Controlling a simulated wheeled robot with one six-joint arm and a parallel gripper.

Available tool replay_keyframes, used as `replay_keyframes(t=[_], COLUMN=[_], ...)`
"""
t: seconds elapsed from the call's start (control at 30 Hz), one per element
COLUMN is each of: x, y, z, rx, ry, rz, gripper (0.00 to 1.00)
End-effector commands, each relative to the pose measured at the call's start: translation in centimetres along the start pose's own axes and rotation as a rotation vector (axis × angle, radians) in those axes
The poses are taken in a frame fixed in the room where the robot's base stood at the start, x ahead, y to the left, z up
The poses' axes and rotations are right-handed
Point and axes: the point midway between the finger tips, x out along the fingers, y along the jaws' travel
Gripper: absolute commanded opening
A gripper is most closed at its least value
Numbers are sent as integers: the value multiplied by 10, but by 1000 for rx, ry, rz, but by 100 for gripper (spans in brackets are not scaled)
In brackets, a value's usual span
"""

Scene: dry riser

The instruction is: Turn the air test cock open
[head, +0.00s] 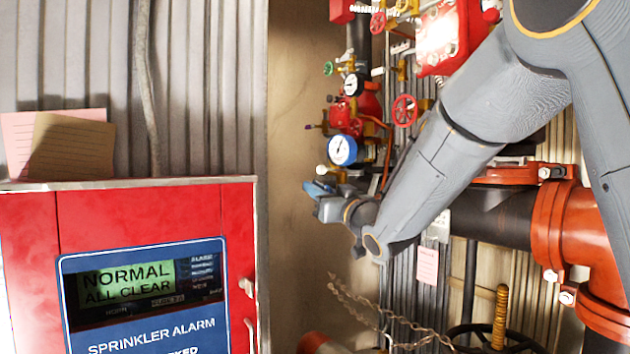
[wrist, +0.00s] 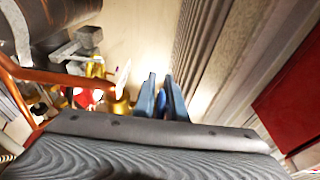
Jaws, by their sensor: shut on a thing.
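My gripper (head: 318,188) has its blue fingers at the edge of the red and brass valve trim in the head view. In the wrist view its fingers (wrist: 160,95) stand close together, shut on a small part that they mostly hide; I take it to be the air test cock's handle. A brass fitting (wrist: 121,106) with a pale lever (wrist: 123,76) sits just left of the fingers in the wrist view. I cannot tell how far the cock is turned. A pale round knob (head: 321,170) shows just above the fingers in the head view.
A blue-rimmed gauge (head: 343,150) and a white gauge (head: 353,84) sit above my gripper. Red handwheels (head: 404,110) and copper tubing are close by. A red sprinkler alarm panel (head: 110,220) reading NORMAL ALL CLEAR stands left. A thick black pipe (head: 490,218) runs right.

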Motion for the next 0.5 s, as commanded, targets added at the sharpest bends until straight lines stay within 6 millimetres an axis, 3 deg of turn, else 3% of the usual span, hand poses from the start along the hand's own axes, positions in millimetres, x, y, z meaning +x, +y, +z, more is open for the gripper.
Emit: replay_keyframes(t=[0.5], x=[-4], y=[-1], z=[10], rx=[1], ry=[-296], rz=[0], gripper=[0])
